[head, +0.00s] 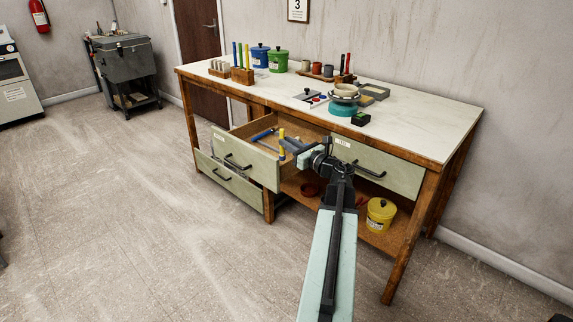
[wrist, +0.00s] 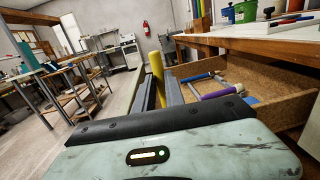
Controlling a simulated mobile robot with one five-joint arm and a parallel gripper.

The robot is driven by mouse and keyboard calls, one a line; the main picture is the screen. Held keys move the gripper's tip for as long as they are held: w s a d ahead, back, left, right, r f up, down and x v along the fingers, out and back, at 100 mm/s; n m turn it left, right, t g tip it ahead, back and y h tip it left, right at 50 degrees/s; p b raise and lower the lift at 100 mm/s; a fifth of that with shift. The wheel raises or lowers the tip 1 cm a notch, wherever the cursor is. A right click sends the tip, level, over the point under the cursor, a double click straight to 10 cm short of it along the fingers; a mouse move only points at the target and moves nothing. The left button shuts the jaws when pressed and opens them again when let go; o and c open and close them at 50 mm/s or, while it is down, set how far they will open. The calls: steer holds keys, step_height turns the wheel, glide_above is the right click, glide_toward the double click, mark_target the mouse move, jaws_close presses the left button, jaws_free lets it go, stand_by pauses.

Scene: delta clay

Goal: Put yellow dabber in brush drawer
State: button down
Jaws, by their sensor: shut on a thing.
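The yellow dabber (head: 281,136) stands upright at the tip of my gripper (head: 288,148). In the wrist view the yellow dabber (wrist: 157,72) rises between the two dark fingers (wrist: 160,92), which are shut on it. The brush drawer (head: 240,150) is pulled open below the tabletop at the left. In the head view the dabber overlaps the drawer's right part; I cannot tell its exact height above it. In the wrist view the drawer (wrist: 275,75) lies just right of the fingers.
Blue-handled tools (head: 263,134) and a purple-handled one (wrist: 218,93) lie in the drawer. The workbench (head: 420,110) carries pots and tool racks. A closed drawer (head: 375,160) is at the right, with a yellow bucket (head: 381,213) on the shelf below. The floor at the left is clear.

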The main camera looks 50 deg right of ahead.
mark_target(284, 155)
step_height(284, 155, down, 7)
steer(key=b, duration=0.5)
steer(key=c, duration=1.4)
jaws_free()
steer(key=shift+r, duration=0.25)
steer(key=shift+r, duration=0.15)
steer(key=shift+s, duration=0.3)
steer(key=s+a, duration=0.1)
steer(key=s, duration=1)
steer(key=shift+s+a+f, duration=0.15)
steer(key=shift+a+f, duration=0.15)
steer(key=shift+a, duration=0.1)
